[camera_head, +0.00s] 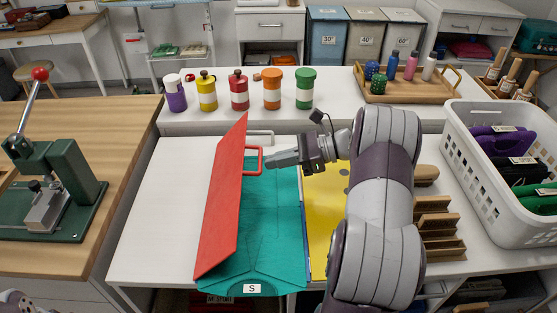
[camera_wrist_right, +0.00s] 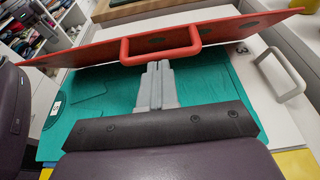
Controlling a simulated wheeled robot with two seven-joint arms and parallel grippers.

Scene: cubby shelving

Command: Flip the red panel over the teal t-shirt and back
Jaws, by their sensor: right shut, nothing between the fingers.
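The red panel (camera_head: 222,205) is raised steeply at the left side of the teal t-shirt (camera_head: 270,220), leaning a little to the right. Its red handle (camera_head: 258,160) sticks out to the right; the handle also shows in the right wrist view (camera_wrist_right: 160,45). The t-shirt lies flat with an "S" label at its front edge. My right gripper (camera_head: 271,160) is shut and empty, with its fingertips at the handle, over the shirt. In the wrist view its fingers (camera_wrist_right: 158,66) point at the handle; I cannot tell whether they touch it. My left gripper is out of view.
A yellow panel (camera_head: 325,205) lies right of the shirt, partly behind my right arm. Several bottles (camera_head: 239,92) and a wooden tray (camera_head: 415,90) stand behind. A white basket (camera_head: 490,190) is at the right, a green press (camera_head: 70,180) at the left. White table is bare left of the panel.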

